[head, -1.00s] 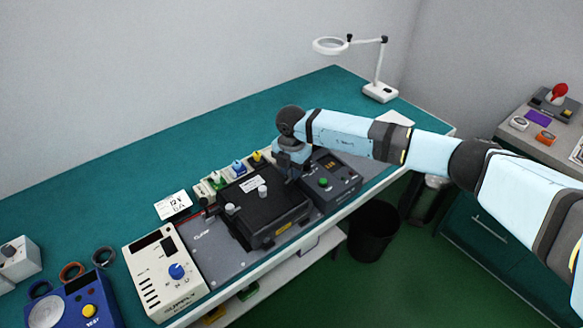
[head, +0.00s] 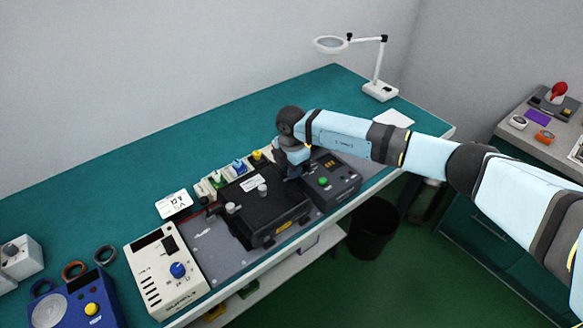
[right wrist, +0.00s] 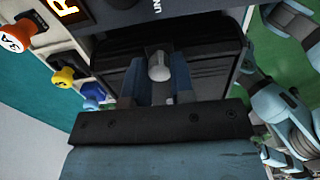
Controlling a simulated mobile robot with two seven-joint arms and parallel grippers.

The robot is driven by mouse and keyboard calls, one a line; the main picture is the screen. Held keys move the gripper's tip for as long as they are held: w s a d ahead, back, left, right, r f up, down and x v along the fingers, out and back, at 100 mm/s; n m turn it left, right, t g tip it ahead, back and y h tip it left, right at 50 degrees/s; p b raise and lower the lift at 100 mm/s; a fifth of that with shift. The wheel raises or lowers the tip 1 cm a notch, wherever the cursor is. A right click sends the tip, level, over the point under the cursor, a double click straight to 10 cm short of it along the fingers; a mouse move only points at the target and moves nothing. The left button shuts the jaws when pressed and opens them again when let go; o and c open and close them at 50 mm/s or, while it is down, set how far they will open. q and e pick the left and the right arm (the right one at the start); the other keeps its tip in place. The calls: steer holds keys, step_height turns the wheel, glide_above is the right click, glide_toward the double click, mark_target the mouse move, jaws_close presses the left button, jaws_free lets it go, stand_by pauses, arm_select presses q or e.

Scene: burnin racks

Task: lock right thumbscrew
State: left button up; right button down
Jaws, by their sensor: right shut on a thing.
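A black module (head: 268,221) with a white label lies in the grey bench fixture (head: 208,251). Two pale knobs stand out on it in the head view, one at its left edge (head: 231,207) and one nearer its middle (head: 262,190). My right gripper (head: 291,178) points down at the module's right end and hides what lies under it there. In the right wrist view, my right gripper (right wrist: 158,76) has its two fingers on either side of a pale round thumbscrew (right wrist: 158,66) and is shut on it. My left gripper is not in view.
A dark box with a green button (head: 324,182) stands right of the module, close to my right gripper. Coloured plugs (head: 238,166) line the back. A white supply unit (head: 166,272) stands at left.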

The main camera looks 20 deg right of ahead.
steer(key=c, duration=1)
jaws_free()
step_height(320, 180, up, 14)
steer(key=shift+f+b, duration=0.1)
steer(key=shift+b, duration=0.95)
